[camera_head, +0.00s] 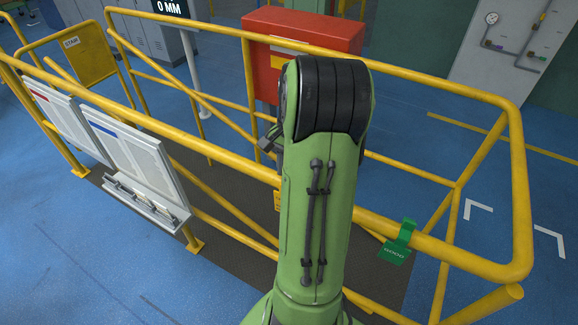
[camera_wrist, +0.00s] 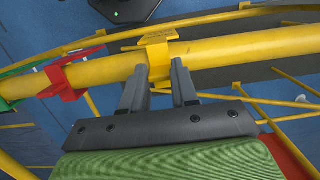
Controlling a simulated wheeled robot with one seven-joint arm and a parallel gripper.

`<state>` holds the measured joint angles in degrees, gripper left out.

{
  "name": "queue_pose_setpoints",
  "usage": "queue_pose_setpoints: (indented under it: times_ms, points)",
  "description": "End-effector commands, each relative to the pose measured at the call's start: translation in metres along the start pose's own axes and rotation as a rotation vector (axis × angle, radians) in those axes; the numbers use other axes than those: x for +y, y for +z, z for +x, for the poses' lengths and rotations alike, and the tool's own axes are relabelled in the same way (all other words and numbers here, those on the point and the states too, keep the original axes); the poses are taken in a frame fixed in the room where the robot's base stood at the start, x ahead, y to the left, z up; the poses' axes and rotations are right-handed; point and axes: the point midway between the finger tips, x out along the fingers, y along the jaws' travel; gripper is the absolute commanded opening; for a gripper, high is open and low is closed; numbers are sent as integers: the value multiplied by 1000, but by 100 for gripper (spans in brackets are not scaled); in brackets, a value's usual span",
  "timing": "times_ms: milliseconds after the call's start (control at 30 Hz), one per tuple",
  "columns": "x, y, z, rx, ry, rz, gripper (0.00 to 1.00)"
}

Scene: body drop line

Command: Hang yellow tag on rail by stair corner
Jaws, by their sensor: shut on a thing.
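The yellow tag (camera_wrist: 155,50) is in the wrist view, its bent top lying over the thick yellow rail (camera_wrist: 230,57). My gripper (camera_wrist: 160,80) is shut on the tag's lower part, with one dark finger on each side. Whether the tag's weight rests on the rail I cannot tell. In the head view my green arm hides the gripper and most of what is around it; a small yellow piece with dark marks (camera_head: 277,200) shows at the arm's left edge, perhaps the tag. A yellow stair sign (camera_head: 84,52) stands at the far left corner.
A red tag (camera_wrist: 62,82) hangs on the rail left of my gripper. A green tag (camera_head: 397,248) hangs on the near rail at the right. White boards (camera_head: 135,150) are on the left rail. A red box (camera_head: 275,60) stands behind my arm.

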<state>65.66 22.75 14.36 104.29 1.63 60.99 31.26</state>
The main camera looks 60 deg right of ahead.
Motion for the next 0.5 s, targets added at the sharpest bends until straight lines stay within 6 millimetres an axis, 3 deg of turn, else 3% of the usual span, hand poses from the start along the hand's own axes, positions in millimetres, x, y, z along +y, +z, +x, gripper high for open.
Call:
queue_pose_setpoints:
  times_ms: [167,200,367,500]
  points:
    - [0,0,0,0,0,0,0]
    - [0,0,0,0,0,0,33]
    - [0,0,0,0,0,0,58]
    - [0,0,0,0,0,0,58]
